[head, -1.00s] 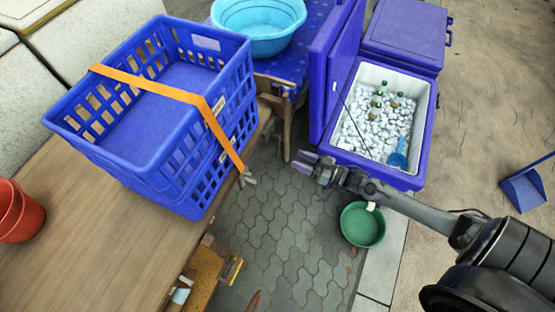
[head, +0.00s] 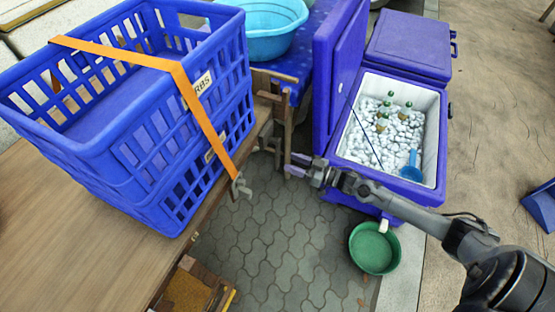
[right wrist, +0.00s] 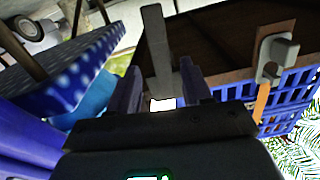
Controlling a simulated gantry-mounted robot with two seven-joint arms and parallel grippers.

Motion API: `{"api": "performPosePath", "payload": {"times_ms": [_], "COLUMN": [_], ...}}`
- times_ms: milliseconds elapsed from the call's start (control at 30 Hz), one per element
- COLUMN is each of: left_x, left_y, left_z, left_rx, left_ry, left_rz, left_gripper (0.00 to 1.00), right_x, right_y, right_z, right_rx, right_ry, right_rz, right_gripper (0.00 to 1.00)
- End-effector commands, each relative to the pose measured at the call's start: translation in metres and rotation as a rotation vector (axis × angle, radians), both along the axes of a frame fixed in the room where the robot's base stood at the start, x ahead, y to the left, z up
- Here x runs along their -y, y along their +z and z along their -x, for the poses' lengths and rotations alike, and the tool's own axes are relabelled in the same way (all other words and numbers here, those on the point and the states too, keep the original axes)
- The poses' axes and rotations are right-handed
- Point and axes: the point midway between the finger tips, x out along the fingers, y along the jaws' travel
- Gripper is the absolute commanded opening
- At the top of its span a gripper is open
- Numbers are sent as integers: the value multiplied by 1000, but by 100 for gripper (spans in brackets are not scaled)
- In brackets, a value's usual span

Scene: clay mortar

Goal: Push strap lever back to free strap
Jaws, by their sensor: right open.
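An orange strap (head: 178,68) runs over the top of the stacked blue crates (head: 150,140) and down their right side. It ends at a small grey strap lever (head: 240,187) by the wooden table's edge. In the right wrist view the grey lever (right wrist: 277,55) is at upper right, with the orange strap (right wrist: 262,102) below it. My right gripper (head: 289,163) is open and empty, apart from the lever and to its right in the head view. Its two fingers (right wrist: 159,88) also show in the right wrist view. My left gripper is in no view.
A blue cooler (head: 333,160) with ice, bottles and a blue scoop stands right of my right gripper. A green basin (head: 372,250) is on the paving below my arm. A light blue tub (head: 270,35) sits on a blue-covered table behind. The paving below the gripper is clear.

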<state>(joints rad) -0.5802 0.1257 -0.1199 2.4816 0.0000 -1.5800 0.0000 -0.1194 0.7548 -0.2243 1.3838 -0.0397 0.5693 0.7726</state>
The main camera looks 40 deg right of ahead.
Motion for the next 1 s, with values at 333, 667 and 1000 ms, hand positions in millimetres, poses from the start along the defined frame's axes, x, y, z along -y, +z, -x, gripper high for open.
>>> {"api": "performPosePath", "payload": {"times_ms": [333, 667, 1000], "left_x": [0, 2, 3], "left_y": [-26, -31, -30], "left_z": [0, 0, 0], "left_rx": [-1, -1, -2], "left_ry": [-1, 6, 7], "left_rz": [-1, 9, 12], "left_gripper": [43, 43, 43], "right_x": [-23, -29, -29], "right_y": [-2, 0, 0], "right_z": [-47, -61, -61], "right_rx": [1, -1, -1], "right_ry": [1, -1, 0], "right_rz": [-2, 0, 0], "right_gripper": [49, 49, 29]}}
